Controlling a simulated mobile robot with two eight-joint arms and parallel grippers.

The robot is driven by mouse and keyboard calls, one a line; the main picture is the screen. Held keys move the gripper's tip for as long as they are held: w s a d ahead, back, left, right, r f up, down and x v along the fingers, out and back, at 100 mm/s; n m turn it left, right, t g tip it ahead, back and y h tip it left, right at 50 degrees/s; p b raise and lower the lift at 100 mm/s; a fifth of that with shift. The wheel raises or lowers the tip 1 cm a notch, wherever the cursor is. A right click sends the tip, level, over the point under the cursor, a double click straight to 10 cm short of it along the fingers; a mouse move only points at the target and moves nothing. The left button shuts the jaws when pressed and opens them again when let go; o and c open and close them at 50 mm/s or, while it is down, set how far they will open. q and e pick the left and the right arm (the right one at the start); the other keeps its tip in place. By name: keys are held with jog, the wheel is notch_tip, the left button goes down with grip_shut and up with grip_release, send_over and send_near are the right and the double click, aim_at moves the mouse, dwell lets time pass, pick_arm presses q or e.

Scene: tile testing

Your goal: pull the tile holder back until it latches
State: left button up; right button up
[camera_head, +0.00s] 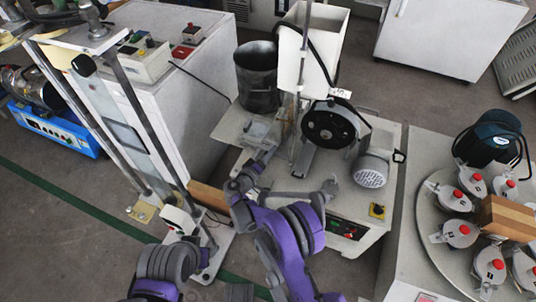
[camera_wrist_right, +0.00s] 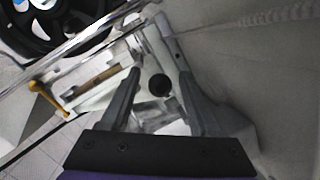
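The tile holder (camera_head: 262,130) appears as a light metal carriage on the machine's shelf, left of the black wheel. Its details are small and partly hidden by my arm. My right gripper (camera_head: 258,164) is at the near side of this carriage. In the right wrist view the two grey fingers of my right gripper (camera_wrist_right: 159,82) stand apart. A round black end (camera_wrist_right: 159,85) shows between them, with visible gaps on both sides. I cannot tell whether either finger touches anything. Part of my left arm shows at the bottom; no left gripper can be made out.
The wheel (camera_head: 332,126) and motor (camera_head: 372,170) stand right of the carriage. A dark bucket (camera_head: 257,80) is behind it. A yellow-handled lever (camera_wrist_right: 45,98) shows in the wrist view. A tall metal frame (camera_head: 125,120) rises at left. A round table (camera_head: 432,215) is at right.

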jog(key=p+v, duration=0.2)
jog(key=v, duration=0.8)
jog(key=shift+s+a+r, duration=0.1)
jog(key=shift+s, duration=0.3)
